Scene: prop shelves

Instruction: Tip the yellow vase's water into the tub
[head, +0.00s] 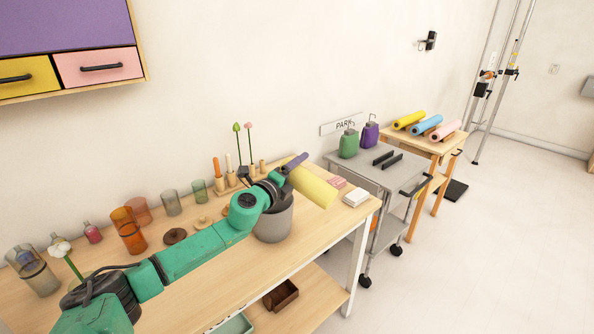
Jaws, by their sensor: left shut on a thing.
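The yellow vase (312,187) is held tilted, nearly on its side, its length running from upper left to lower right. My left gripper (286,176) is shut on the vase near its upper-left end; its fingers are mostly hidden. The grey tub (273,228) stands on the wooden table, just below and left of the vase, with my left wrist covering part of its rim. The tub's inside and any water in the vase cannot be seen. My right gripper is not in view.
The wooden table (200,290) carries orange glasses (128,232), clear glasses, small bottles, and a rack with stems behind my arm. White and pink blocks (356,197) lie right of the vase. A grey cart (385,178) with green and purple bottles stands beyond the table's right end.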

